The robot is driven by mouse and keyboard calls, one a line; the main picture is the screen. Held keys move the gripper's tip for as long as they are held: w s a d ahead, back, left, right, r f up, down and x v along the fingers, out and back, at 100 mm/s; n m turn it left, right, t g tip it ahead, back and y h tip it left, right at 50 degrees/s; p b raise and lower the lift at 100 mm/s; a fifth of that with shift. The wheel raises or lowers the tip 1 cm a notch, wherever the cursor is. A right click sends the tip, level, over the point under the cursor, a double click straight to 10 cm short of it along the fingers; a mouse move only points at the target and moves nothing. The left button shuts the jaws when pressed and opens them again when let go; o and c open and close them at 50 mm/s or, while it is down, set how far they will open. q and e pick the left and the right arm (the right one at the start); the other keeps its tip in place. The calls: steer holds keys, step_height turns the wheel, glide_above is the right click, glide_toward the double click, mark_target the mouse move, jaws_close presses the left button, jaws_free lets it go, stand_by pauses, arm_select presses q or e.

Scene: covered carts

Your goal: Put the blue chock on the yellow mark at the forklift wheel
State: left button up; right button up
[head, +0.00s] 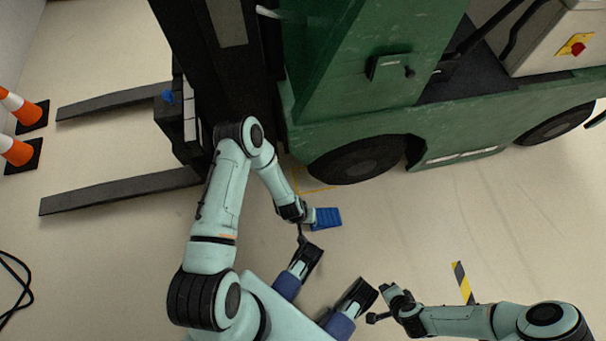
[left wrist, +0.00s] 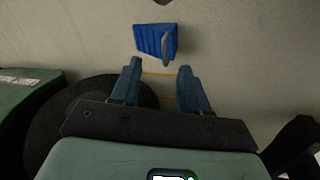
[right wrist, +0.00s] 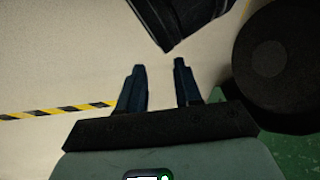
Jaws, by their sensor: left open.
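The blue chock (head: 328,219) lies on the floor just below the forklift's front wheel (head: 357,160), clear of the tyre. In the left wrist view the ribbed chock (left wrist: 150,40) with a grey handle (left wrist: 166,46) lies beyond my fingertips. The yellow mark (head: 316,189) is a thin outline on the floor beside the wheel; part shows between my fingers in the left wrist view (left wrist: 160,73). My left gripper (head: 308,214) is open at the chock's left side, with nothing between its fingers (left wrist: 160,66). My right gripper (head: 380,302) is open and empty, away from the chock.
The green forklift (head: 370,105) fills the top, its forks (head: 120,192) pointing left. Orange cones (head: 17,150) stand at the far left and a black cable (head: 14,285) lies below them. Striped tape (head: 462,282) marks the floor at right. Floor right of the chock is clear.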

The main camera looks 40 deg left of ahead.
arm_select(q)
steer(key=s+d+r+m, duration=0.2)
steer(key=s+r, duration=0.3)
steer(key=r, duration=0.3)
steer(key=shift+s+r, duration=0.35)
steer(key=shift+r, duration=0.05)
steer(key=shift+d, duration=0.1)
